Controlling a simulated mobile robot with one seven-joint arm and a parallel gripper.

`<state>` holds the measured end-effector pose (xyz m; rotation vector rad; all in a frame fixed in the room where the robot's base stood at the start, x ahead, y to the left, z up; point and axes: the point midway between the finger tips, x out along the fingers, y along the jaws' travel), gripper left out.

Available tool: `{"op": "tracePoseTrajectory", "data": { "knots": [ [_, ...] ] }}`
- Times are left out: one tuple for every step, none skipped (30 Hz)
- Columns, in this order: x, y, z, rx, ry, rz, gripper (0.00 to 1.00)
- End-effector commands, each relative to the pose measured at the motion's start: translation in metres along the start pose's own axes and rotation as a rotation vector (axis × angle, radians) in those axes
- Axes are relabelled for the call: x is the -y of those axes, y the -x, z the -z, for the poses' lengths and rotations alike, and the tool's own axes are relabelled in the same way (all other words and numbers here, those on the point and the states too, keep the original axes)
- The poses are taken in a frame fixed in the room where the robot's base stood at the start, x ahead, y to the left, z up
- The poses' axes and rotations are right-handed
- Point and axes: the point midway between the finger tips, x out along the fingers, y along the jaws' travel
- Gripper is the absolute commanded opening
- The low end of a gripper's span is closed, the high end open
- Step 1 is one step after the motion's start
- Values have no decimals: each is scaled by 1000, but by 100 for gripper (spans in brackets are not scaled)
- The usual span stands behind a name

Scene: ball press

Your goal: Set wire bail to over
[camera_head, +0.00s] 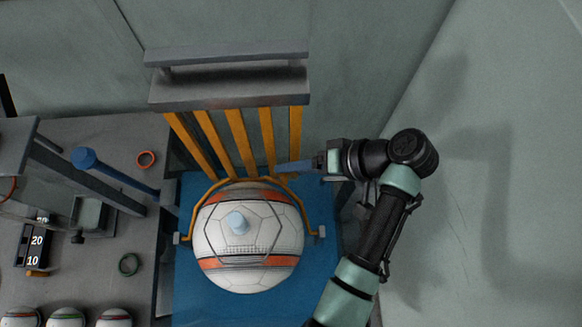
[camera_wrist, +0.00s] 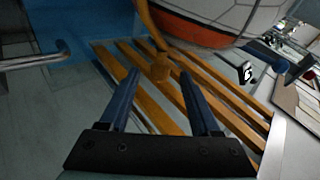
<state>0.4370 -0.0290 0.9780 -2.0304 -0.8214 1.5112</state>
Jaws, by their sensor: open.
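The wire bail (camera_head: 216,185) is a yellow-orange hoop pivoted on both sides of a white and orange ball (camera_head: 246,222). Its arch lies behind the ball, on the side of the yellow slats. My gripper (camera_head: 279,168) reaches in from the right, behind the ball near the bail.
Yellow slats (camera_head: 237,140) rise behind the ball to a grey beam (camera_head: 230,92). The ball sits over a blue base (camera_head: 310,275). A grey bench (camera_head: 110,225) at left holds a blue-ended lever (camera_head: 85,158), rings and a number block (camera_head: 35,245). A wall stands at right.

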Motion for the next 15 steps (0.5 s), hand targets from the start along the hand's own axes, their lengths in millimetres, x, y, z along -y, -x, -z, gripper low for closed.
{"op": "tracePoseTrajectory", "data": {
  "knots": [
    [1, -6, 0, 3, -1, 2, 64],
    [1, -9, 0, 2, -1, 2, 64],
    [1, -12, 0, 1, 0, 1, 64],
    [1, -14, 0, 0, 0, 0, 64],
    [1, -16, 0, 0, 0, 0, 64],
    [1, -18, 0, 0, 0, 0, 64],
    [0, -18, 0, 0, 0, 0, 64],
    [0, -19, 0, 0, 1, 0, 64],
    [0, -20, 0, 0, 1, 0, 64],
    [0, -20, 0, -1, 1, 0, 64],
    [0, -20, 0, -1, 1, 0, 64],
    [0, -20, 0, -1, 1, 0, 64],
    [0, -20, 0, -1, 1, 0, 64],
    [0, -20, 0, -1, 1, 0, 64],
    [0, -20, 0, -1, 1, 0, 64]
  ]
}}
